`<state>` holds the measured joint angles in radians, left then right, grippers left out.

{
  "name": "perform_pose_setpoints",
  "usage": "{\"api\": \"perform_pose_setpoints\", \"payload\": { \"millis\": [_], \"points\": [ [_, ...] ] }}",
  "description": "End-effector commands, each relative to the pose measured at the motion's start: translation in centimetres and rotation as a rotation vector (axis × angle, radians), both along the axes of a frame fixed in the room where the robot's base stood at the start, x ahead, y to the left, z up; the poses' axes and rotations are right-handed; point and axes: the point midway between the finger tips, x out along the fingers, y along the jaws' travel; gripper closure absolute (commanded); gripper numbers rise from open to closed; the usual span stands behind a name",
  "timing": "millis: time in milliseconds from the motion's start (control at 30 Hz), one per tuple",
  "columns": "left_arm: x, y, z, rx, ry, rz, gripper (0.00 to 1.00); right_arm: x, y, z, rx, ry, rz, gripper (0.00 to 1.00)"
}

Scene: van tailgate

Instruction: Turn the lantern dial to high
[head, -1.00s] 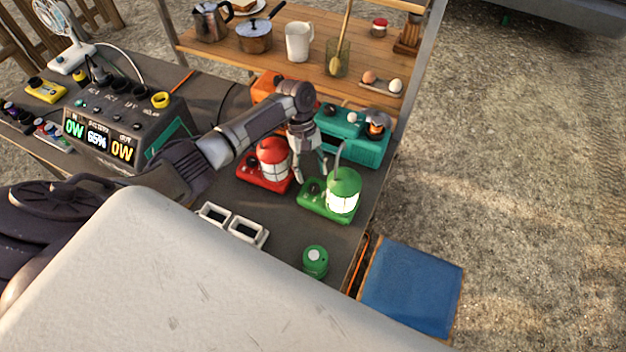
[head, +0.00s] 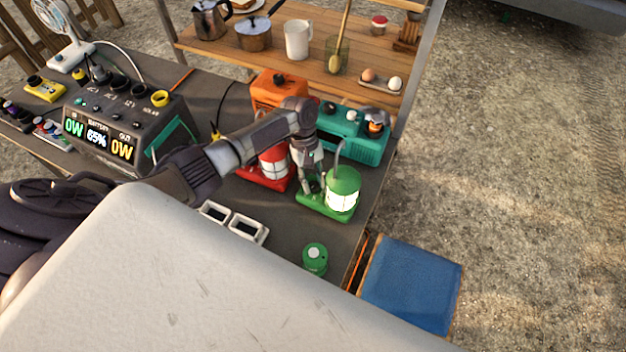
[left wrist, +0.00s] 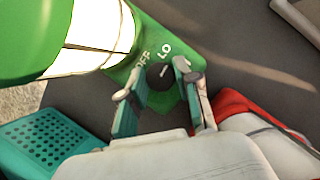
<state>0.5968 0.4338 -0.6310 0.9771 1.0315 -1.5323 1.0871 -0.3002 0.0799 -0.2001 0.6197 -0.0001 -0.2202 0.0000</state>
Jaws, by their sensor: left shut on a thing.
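The green lantern (head: 342,188) stands lit on its green base at the front right of the table. In the left wrist view, its dark round dial (left wrist: 159,76) sits on the green base beside the markings OFF and LO. A short pale mark shows on the dial; I cannot tell exactly which setting it points to, and no HI marking is visible. My left gripper (head: 315,186) points down at the base, its fingers on either side of the dial and shut on it. My right gripper is not in view.
A red lantern (head: 272,160) stands just left of the green one, partly behind my arm. A teal box (head: 365,146) stands behind. A green canister (head: 315,258) and white square frames (head: 248,231) are in front. The power station (head: 125,125) is at left.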

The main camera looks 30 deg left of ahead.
Motion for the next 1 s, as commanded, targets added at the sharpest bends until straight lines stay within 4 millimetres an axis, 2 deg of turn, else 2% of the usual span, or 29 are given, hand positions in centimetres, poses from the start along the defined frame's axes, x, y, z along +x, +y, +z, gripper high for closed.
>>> {"api": "perform_pose_setpoints", "payload": {
  "millis": [367,1000],
  "points": [
    [0.11,-0.05,0.05,0.0,-0.001,-0.067,1.0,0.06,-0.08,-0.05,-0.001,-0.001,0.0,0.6],
    [0.19,-0.27,0.07,-0.001,0.001,-0.52,1.0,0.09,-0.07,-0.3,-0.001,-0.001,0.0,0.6]
  ]
}}
